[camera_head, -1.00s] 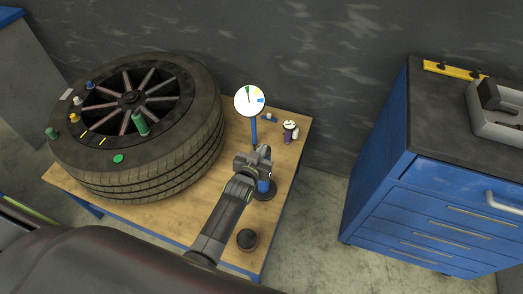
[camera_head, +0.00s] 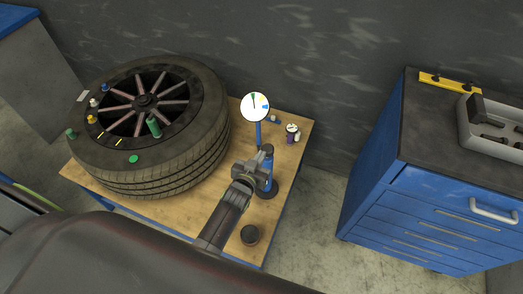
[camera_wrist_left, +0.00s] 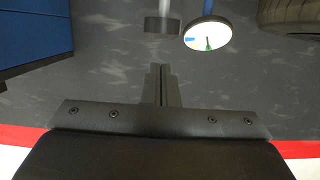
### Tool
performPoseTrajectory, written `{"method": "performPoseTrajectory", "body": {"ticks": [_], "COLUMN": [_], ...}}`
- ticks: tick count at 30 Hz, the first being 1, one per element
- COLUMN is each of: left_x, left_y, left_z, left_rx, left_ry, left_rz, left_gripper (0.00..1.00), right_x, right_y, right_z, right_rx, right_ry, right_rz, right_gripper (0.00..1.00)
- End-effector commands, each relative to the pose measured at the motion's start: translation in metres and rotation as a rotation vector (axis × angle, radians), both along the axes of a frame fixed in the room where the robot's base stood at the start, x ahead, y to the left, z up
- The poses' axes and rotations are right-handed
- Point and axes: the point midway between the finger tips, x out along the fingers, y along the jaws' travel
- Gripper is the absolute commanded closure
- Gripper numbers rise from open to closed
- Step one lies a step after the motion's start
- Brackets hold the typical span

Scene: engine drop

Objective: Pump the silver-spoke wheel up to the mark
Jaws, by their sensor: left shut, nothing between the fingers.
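The wheel (camera_head: 205,135) lies flat at the left of the wooden bench, a black tyre around silver spokes (camera_head: 174,102). A blue floor pump (camera_head: 268,172) with a dark top (camera_head: 267,149) stands to its right. Behind it, a round white gauge (camera_head: 254,107) on a blue post has coloured marks and a needle pointing roughly up; its dial also shows in the left wrist view (camera_wrist_left: 208,33). My left gripper (camera_head: 262,168) is shut and empty, just left of the pump; in the wrist view its closed fingers (camera_wrist_left: 161,72) point toward a dark cylinder on a silver rod (camera_wrist_left: 162,25). My right gripper is not in view.
Coloured caps, including a green one (camera_head: 133,159), sit on the wheel. A blue drawer cabinet (camera_head: 430,210) stands right, across a floor gap.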

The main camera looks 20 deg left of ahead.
Motion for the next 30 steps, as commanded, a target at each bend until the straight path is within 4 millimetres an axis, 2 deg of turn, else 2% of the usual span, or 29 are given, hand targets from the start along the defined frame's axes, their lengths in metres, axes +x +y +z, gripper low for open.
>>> {"method": "performPoseTrajectory", "body": {"ticks": [1, 3, 11, 30], "left_x": [-0.009, -0.019, -0.046, -0.048], "left_y": [0.0, 0.001, 0.002, 0.002], "left_z": [0.006, 0.009, 0.012, 0.012], "left_rx": [0.0, -0.002, -0.001, 0.0], "left_ry": [0.005, 0.003, 0.002, 0.0], "left_rz": [0.001, 0.001, 0.001, 0.0], "left_gripper": [1.0, 1.0, 1.0, 1.0], "right_x": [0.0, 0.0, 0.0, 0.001], "right_y": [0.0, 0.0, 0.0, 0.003], "right_z": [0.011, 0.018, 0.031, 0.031], "right_rx": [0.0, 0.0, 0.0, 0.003], "right_ry": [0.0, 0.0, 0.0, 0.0], "right_rz": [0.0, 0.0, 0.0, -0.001], "right_gripper": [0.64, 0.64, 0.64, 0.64]}}
